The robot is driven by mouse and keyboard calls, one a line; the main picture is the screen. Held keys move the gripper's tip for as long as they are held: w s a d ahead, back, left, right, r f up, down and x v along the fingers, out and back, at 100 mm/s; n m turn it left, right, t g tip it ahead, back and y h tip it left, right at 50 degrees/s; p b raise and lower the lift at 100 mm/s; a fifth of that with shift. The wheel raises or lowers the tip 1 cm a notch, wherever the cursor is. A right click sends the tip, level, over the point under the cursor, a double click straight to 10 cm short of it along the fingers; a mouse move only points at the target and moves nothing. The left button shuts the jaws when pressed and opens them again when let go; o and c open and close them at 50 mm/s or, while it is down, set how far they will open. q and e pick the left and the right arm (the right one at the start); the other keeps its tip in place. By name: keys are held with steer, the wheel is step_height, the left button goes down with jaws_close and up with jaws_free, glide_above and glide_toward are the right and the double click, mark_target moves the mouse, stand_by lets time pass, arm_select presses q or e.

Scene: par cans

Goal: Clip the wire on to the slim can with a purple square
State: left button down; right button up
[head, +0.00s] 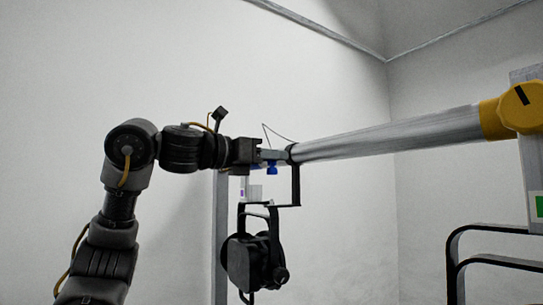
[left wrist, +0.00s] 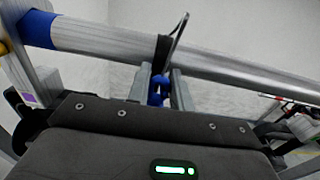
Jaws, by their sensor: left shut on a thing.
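A black can (head: 252,262) hangs in a yoke below a sloping grey bar (head: 390,138), which also crosses the left wrist view (left wrist: 240,72). A white tag with a purple square (head: 243,193) shows above the can; a purple square (left wrist: 29,98) also shows at the left wrist view's left edge. A thin dark wire (head: 265,131) loops above my left gripper (head: 275,158) beside the bar. The gripper's fingers are shut on a small blue piece (left wrist: 158,90). Whether this piece belongs to the wire or the clamp, I cannot tell. My right gripper is not in view.
A black hook-shaped bracket (head: 296,175) hangs from the bar close to my left fingertips. A grey upright post (head: 220,240) stands behind the can. A yellow collar (head: 497,117) joins the bar at the right. Black curved frames (head: 456,255) stand at lower right.

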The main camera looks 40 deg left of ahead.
mark_target(271, 172)
arm_select(q)
steer(key=shift+f+b, duration=1.2)
steer(key=shift+f, duration=0.55)
steer(key=shift+w+a+p, duration=0.15)
steer(key=shift+a+p, duration=0.2)
steer(key=shift+a, duration=0.25)
steer(key=shift+w+a+f+p, duration=0.1)
steer(key=shift+w+a+p, duration=0.55)
steer(key=shift+a, duration=1.05)
steer(key=shift+w+a+f+p, duration=0.1)
steer(key=shift+w+a+p, duration=0.25)
steer(key=shift+a+p, duration=1.05)
steer(key=shift+w+a+p, duration=0.4)
steer(key=shift+w+a, duration=0.1)
steer(key=shift+a, duration=1.55)
steer(key=shift+f, duration=0.35)
steer(key=shift+f, duration=0.95)
steer(key=c, duration=1.2)
jaws_free()
